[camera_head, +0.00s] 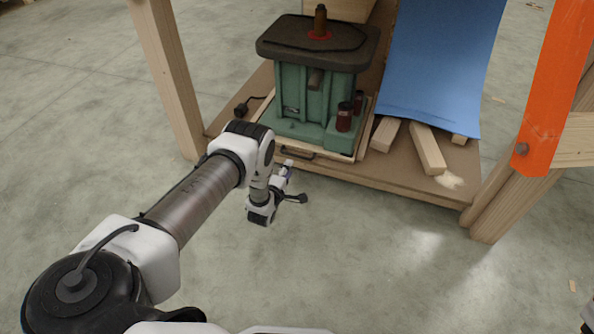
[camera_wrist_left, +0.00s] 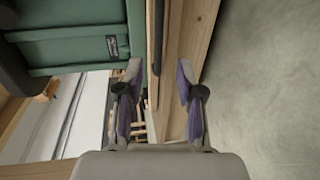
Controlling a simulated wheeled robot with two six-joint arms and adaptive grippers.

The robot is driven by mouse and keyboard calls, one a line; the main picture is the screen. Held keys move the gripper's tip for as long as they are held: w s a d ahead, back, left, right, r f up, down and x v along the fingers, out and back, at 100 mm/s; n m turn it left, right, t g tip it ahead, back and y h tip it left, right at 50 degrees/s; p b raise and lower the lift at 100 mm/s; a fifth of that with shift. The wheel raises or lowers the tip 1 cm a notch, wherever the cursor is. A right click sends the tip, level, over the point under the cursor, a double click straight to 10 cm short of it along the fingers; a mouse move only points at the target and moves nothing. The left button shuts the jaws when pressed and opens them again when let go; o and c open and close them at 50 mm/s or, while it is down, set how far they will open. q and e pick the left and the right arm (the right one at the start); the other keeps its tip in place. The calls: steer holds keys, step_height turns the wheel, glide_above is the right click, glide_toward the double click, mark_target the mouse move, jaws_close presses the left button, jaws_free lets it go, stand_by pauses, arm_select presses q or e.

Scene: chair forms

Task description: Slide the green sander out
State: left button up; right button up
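The green sander (camera_head: 312,90), with a dark top plate and an upright spindle, stands on a wooden tray (camera_head: 344,157) on the lower shelf. A dark handle (camera_head: 291,153) is on the tray's front edge. My left gripper (camera_head: 291,181) is in front of the shelf edge, just below the handle. In the left wrist view my left gripper (camera_wrist_left: 159,72) is open, its fingers spread. The dark handle (camera_wrist_left: 154,50) and wooden edge appear between or beyond them; I cannot tell whether they touch. Part of the sander's green side (camera_wrist_left: 75,45) shows at upper left. My right gripper is not in view.
Wooden posts (camera_head: 168,75) flank the shelf (camera_head: 400,181), with an orange upright (camera_head: 552,85) at right. Wood blocks (camera_head: 427,148) and a blue sheet (camera_head: 440,60) lie right of the sander. A black cord (camera_head: 242,108) lies at its left. The floor in front is clear.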

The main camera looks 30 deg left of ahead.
mark_target(296, 157)
arm_select(q)
steer(key=b+x, duration=0.4)
steer(key=x, duration=0.2)
steer(key=shift+f, duration=0.2)
steer(key=shift+w+a+r, duration=0.1)
steer(key=shift+w+r, duration=0.05)
steer(key=shift+w, duration=0.35)
jaws_close()
